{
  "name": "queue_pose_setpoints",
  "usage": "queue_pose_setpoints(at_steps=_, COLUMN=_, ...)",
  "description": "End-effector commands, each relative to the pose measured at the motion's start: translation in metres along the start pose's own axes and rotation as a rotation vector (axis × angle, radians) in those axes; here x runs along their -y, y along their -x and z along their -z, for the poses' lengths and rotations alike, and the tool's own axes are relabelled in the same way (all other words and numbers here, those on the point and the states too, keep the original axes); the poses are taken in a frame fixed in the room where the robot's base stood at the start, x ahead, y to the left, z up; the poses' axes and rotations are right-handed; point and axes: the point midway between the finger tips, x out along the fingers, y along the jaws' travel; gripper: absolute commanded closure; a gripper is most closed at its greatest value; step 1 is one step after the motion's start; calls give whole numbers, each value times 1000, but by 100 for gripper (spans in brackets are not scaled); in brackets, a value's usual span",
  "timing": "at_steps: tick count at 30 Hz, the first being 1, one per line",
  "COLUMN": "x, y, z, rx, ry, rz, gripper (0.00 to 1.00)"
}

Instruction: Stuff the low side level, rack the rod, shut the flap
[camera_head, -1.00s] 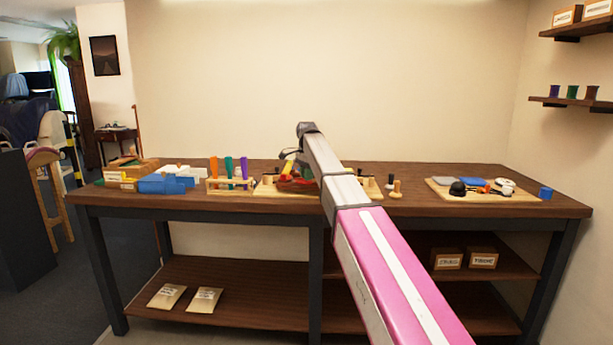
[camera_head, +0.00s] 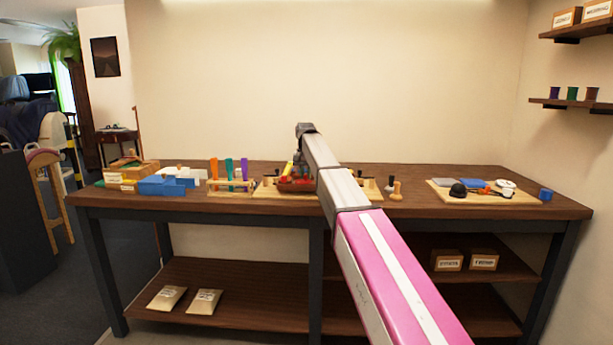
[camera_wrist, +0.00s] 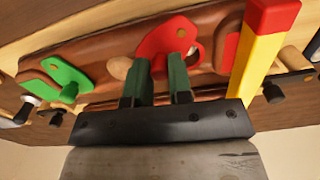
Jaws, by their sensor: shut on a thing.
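In the wrist view, my gripper (camera_wrist: 159,88) has its two dark green fingers shut on the lower part of a red flap (camera_wrist: 166,32), probably at its knob. The flap lies against a brown leather saddle (camera_wrist: 100,50), and part of a round opening shows beside it. A green flap (camera_wrist: 62,72) with a knob is at the left. A yellow rod with a red end (camera_wrist: 262,50) stands close to the right of my fingers; it also shows in the head view (camera_head: 288,170). A tan rounded lump (camera_wrist: 120,68) is beside the left finger. My arm hides part of the saddle area.
A wooden rack (camera_head: 232,192) with orange, teal and purple handled tools stands left of the saddle. A blue bin (camera_head: 163,186) is farther left. A board with several tools (camera_head: 500,197) lies at the right.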

Motion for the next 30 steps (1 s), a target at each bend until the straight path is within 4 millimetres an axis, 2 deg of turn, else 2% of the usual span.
queue_pose_setpoints(at_steps=18, x=18, y=0, z=9, rx=-1, ry=575, rz=0, gripper=100)
queue_pose_setpoints(at_steps=30, x=25, y=0, z=10, rx=-1, ry=816, rz=0, gripper=100)
